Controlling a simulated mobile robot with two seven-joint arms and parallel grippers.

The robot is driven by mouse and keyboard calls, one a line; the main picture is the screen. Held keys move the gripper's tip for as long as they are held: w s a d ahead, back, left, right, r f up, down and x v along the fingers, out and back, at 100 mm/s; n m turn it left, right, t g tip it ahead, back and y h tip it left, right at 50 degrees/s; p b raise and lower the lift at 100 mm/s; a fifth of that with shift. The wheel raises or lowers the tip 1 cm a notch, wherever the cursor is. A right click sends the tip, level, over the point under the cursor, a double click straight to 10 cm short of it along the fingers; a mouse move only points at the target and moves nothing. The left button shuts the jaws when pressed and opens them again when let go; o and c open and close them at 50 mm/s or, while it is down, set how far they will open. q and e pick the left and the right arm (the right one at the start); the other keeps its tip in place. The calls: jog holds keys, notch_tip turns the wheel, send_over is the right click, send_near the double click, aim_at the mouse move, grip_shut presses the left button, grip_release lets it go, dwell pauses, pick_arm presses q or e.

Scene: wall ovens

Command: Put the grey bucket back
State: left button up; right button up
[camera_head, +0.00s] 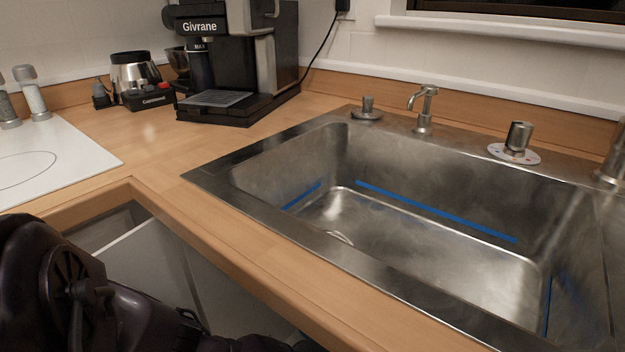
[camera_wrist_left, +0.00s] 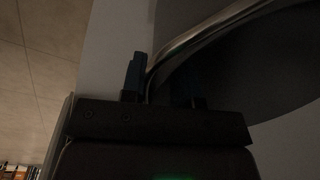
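In the left wrist view, a curved metal rim or band (camera_wrist_left: 205,35) sweeps from the upper right down to my left gripper (camera_wrist_left: 162,85). A dark grey rounded surface (camera_wrist_left: 240,75) lies to its right. This may be the grey bucket, but only part of it shows. One blue fingertip stands just left of the band. The other finger is in shadow to its right, so the band passes between them. I cannot tell if they grip it. In the head view my left arm is at the lower left, its gripper hidden. My right gripper is not in view.
A steel sink (camera_head: 420,240) is set in the wooden counter (camera_head: 165,190) and looks empty. A coffee machine (camera_head: 235,60) and a metal jug (camera_head: 133,72) stand at the back left. A white hob (camera_head: 50,155) is at the left. Pale panels (camera_head: 150,262) show below the counter edge.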

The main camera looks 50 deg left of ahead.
pick_arm(q)
jog(key=shift+w+r, duration=0.15)
jog(key=shift+r, duration=0.3)
notch_tip(320, 180, up, 6)
jog(key=p, duration=0.4)
jog(key=shift+d+f, duration=0.15)
jog(key=shift+s+r+p, duration=0.4)
jog(key=shift+r+p, duration=0.2)
jog(key=shift+r, duration=0.05)
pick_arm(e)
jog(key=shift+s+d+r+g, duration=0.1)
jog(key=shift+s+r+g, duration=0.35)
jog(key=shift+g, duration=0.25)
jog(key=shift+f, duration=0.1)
